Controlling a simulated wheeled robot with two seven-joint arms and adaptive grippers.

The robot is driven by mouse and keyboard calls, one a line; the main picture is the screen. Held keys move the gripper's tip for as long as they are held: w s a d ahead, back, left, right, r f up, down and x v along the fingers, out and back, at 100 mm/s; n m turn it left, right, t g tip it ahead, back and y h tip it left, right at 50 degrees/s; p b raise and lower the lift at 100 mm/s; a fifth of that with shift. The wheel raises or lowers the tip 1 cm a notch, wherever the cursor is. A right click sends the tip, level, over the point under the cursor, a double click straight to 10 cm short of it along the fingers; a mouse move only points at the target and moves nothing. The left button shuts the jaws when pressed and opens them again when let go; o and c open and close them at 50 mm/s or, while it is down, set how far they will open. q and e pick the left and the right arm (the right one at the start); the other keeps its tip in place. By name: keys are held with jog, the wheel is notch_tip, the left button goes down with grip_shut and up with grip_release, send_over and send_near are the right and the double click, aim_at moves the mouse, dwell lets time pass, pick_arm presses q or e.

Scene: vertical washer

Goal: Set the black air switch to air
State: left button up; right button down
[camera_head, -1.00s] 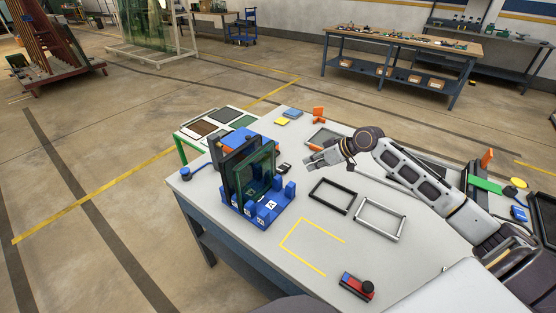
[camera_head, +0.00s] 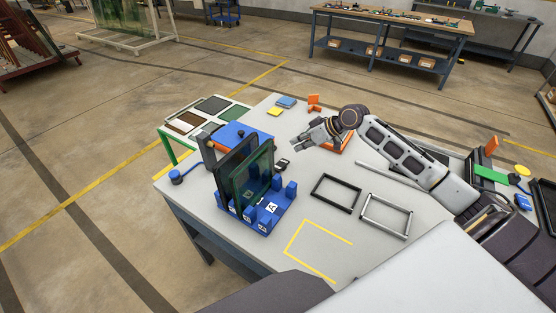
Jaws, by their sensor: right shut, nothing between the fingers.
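My right gripper (camera_head: 299,145) is above the far part of the grey table (camera_head: 300,262), its fingers pointing left, closed and empty. A small black piece (camera_head: 283,163) lies on the table just below and left of it, apart from it; I cannot tell whether it is the air switch. The blue washer-like stand (camera_head: 263,217) holds upright dark glass panels (camera_head: 245,178) left of the gripper. No switch with readable markings shows. My left gripper is out of view.
A black frame (camera_head: 316,191) and a silver frame (camera_head: 366,215) lie right of the stand. Yellow tape (camera_head: 321,223) marks the table's front area. An orange bracket (camera_head: 313,103) stands at the back edge. My own body covers the near right table.

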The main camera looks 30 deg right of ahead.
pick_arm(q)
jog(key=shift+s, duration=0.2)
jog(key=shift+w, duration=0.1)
pick_arm(e)
jog(key=shift+w+f, duration=0.1)
jog(key=p, duration=0.1)
send_over(279, 167)
jog(key=f, duration=0.6)
jog(key=shift+w+d+f, duration=0.1)
jog(key=shift+d+f, duration=0.1)
jog(key=shift+f, duration=0.1)
notch_tip(279, 167, down, 2)
jog(key=shift+a+f, duration=0.1)
jog(key=shift+a, duration=0.05)
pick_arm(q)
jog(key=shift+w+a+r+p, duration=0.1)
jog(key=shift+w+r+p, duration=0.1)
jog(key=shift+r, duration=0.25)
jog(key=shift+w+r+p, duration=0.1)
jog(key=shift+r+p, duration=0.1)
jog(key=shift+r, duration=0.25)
pick_arm(e)
jog(key=shift+s+a+f, duration=0.15)
jog(key=shift+s+f, duration=0.05)
jog(key=shift+f, duration=0.75)
